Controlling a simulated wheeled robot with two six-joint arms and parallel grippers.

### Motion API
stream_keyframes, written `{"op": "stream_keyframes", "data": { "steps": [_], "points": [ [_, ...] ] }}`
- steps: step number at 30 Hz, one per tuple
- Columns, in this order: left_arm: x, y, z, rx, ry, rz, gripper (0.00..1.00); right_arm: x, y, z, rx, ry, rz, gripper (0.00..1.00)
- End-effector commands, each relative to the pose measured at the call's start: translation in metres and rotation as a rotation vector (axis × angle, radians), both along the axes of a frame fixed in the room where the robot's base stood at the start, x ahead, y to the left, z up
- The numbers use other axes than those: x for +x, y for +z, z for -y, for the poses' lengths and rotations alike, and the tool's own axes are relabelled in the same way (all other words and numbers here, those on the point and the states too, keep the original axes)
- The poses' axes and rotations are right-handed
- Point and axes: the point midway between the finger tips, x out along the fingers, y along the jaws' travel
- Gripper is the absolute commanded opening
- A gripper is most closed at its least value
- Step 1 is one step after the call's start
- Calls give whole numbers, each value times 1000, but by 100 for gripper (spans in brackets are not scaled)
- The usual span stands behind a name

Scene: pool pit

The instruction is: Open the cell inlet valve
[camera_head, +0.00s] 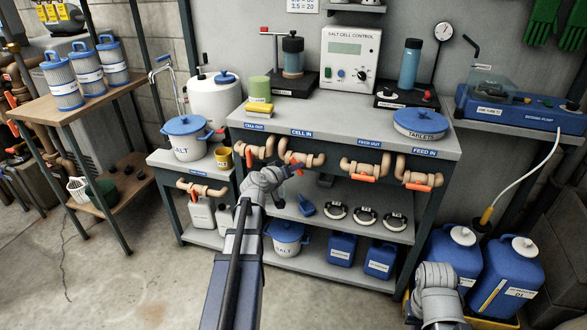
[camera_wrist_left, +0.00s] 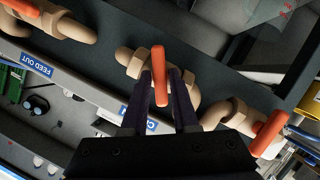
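The cell inlet valve (camera_head: 312,160) sits on beige piping under the CELL IN label (camera_head: 302,133), at the bench's front edge. In the left wrist view its orange handle (camera_wrist_left: 159,76) lies crosswise to the beige pipe. My left gripper (camera_head: 292,169) is at this valve. Its two dark fingers (camera_wrist_left: 160,95) stand on either side of the handle, with narrow gaps apparent, so it looks open around the handle. The fingers partly hide the valve body and the label behind them. Part of my right arm shows at the lower right of the head view; its gripper does not show.
The cell outlet valve (camera_head: 252,153) is close on the left, also in the wrist view (camera_wrist_left: 268,133). Feed valves (camera_head: 364,170) (camera_head: 418,177) are to the right. Blue jugs (camera_head: 512,275) stand lower right.

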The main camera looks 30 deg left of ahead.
Motion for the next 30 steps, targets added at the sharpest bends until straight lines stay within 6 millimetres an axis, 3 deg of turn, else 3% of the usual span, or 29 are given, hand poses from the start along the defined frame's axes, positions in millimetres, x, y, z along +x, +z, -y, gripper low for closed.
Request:
{"op": "stream_keyframes", "data": {
  "steps": [7,21,30],
  "points": [
    [0,0,0,0,0,0,0,0,0,0,0,0,0,0],
    [0,-1,-1,-23,1,6,0,0,-2,0,0,0,0,0],
    [0,-5,-3,-198,2,49,0,0,-16,0,-1,0,0,0]
  ]
}}
